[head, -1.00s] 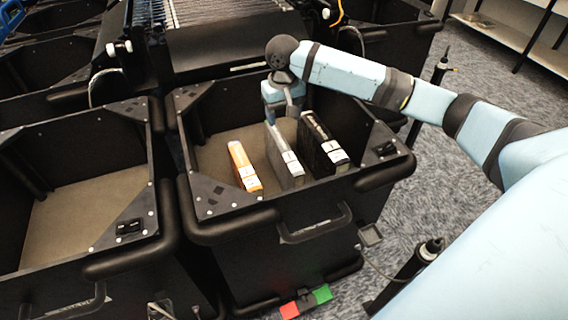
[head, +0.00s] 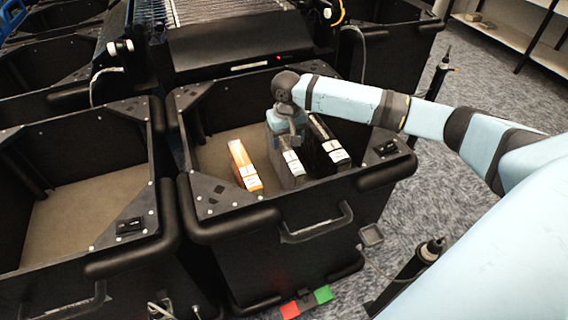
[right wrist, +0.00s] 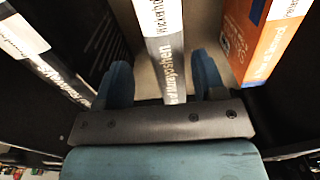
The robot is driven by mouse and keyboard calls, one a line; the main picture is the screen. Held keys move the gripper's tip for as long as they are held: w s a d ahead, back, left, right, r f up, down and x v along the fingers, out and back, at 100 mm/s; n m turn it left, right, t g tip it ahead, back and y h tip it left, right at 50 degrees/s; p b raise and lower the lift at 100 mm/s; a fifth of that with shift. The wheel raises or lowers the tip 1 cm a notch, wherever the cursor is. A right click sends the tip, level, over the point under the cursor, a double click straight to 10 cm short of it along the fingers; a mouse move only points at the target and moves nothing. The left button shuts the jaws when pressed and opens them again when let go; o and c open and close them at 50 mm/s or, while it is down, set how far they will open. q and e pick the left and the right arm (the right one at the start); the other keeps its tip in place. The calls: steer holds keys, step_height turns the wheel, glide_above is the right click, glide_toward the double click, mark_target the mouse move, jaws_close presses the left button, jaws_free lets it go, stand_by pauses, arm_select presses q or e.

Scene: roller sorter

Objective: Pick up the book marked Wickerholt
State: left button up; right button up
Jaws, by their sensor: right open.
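The book marked Wickerholt (right wrist: 159,18) is the pale grey middle one of three standing books; its white label reads "Wickerho…" in the right wrist view. In the head view this grey book (head: 292,166) stands in the black bin (head: 285,212), partly covered by my gripper. My right gripper (right wrist: 163,80) is open, with one blue finger on each side of the grey spine and visible gaps between. In the head view my right gripper (head: 290,138) is low over the book's far end. My left gripper is not in view.
An orange book (head: 245,165) stands to the left of the grey one, and a black book (head: 328,146) close to its right. The bin walls surround them. Bare bin floor shows left of the orange book. A second bin (head: 150,190) at left is empty.

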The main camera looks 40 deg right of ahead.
mark_target(284, 162)
steer(key=f, duration=0.3)
steer(key=f+b, duration=0.1)
steer(key=f, duration=0.1)
steer(key=shift+w+a+f, duration=0.15)
steer(key=shift+a+f, duration=0.15)
steer(key=shift+a, duration=0.05)
steer(key=shift+r, duration=0.1)
jaws_close()
